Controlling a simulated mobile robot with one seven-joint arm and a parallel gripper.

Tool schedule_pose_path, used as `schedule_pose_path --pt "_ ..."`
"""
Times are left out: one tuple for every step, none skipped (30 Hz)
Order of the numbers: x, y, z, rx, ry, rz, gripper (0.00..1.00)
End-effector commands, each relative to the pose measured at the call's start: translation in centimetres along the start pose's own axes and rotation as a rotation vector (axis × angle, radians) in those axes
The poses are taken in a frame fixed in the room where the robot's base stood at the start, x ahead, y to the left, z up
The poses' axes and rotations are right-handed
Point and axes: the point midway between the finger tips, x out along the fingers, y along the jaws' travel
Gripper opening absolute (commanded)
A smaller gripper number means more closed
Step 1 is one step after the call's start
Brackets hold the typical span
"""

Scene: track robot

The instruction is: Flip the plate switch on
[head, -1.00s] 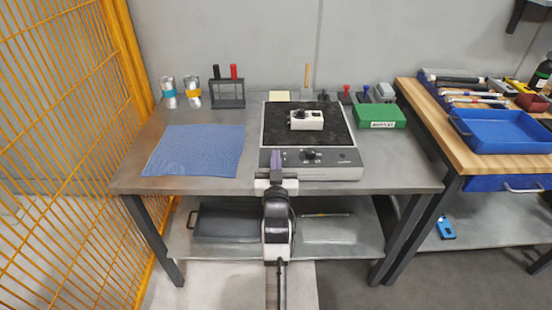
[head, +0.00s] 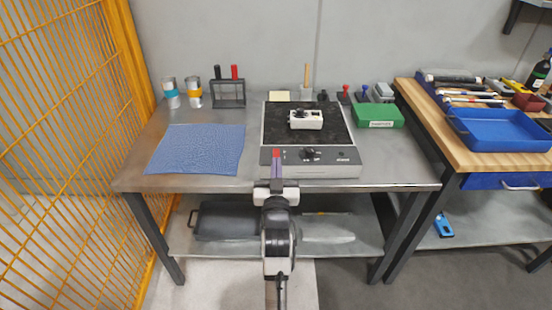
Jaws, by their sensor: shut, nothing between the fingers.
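The plate (head: 352,130) is a square unit with a black top and a grey front panel (head: 330,160), standing on the grey table. A dark knob (head: 308,153) sits near the middle of the panel. A small red patch (head: 276,153) shows at the panel's left end, in line with my fingertips. It looks like the switch, lit or coloured red, but its exact position is too small to tell. My gripper (head: 277,167) is shut and empty, pointing at the panel just below the red patch. I cannot tell whether it touches the panel.
A white device (head: 307,120) rests on the plate's top. A blue mat (head: 195,150) lies to the left, with cans and a rack behind. A green box (head: 379,115) stands to the right. A yellow mesh fence (head: 70,130) borders the left side.

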Motion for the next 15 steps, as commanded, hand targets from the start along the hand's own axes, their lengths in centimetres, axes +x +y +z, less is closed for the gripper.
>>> schedule_pose_path --pt "-1.2 0.0 0.7 0.001 -0.001 0.0 0.0" --pt "-1.7 0.0 0.8 0.001 -0.001 0.0 0.0" --pt "-2.3 0.0 0.9 0.001 -0.001 0.0 0.0" --pt "-2.8 0.0 0.9 0.001 -0.001 0.0 0.0" --pt "-3.2 0.0 1.0 0.001 -0.001 0.0 0.0" --pt "-3.6 0.0 1.1 0.0 -0.001 0.0 0.0" --pt "-4.0 0.0 1.1 0.0 -0.001 0.0 0.0" --pt "-4.2 0.0 1.2 0.0 0.0 0.0 0.0" --pt "-4.5 0.0 1.2 0.0 0.0 0.0 0.0" --pt "-4.7 0.0 1.2 0.0 0.0 0.0 0.0" --pt "-4.8 0.0 1.2 0.0 0.001 0.0 0.0" --pt "-5.0 0.0 1.2 0.0 0.002 0.0 0.0" --pt "-5.0 0.0 1.2 0.0 0.002 0.0 0.0" --pt "-5.1 0.0 1.1 0.0 0.002 0.0 0.0" --pt "-5.1 0.0 1.1 0.0 0.003 0.0 0.0"
